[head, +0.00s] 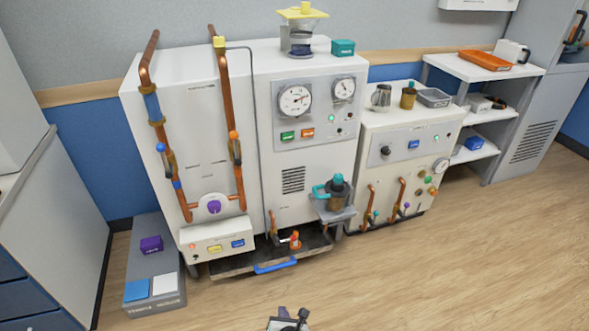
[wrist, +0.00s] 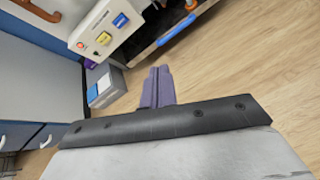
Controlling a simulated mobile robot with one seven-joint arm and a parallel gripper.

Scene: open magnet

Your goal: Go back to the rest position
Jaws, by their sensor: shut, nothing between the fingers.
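My gripper (head: 303,314) shows at the bottom edge of the head view, over the bare wood floor in front of the white machine (head: 205,120). In the wrist view my gripper's purple-grey fingers (wrist: 157,88) are together with nothing between them. They point toward the floor and the machine's lower front and touch nothing that I can see. Most of my arm is out of the head view.
The machine's drip tray with a blue handle (head: 275,266) sticks out low at its front. A grey bin (head: 150,265) stands to its left, beside a cabinet (head: 45,210). A smaller white unit (head: 405,165) and shelves (head: 480,75) stand right. The floor (head: 420,280) is clear.

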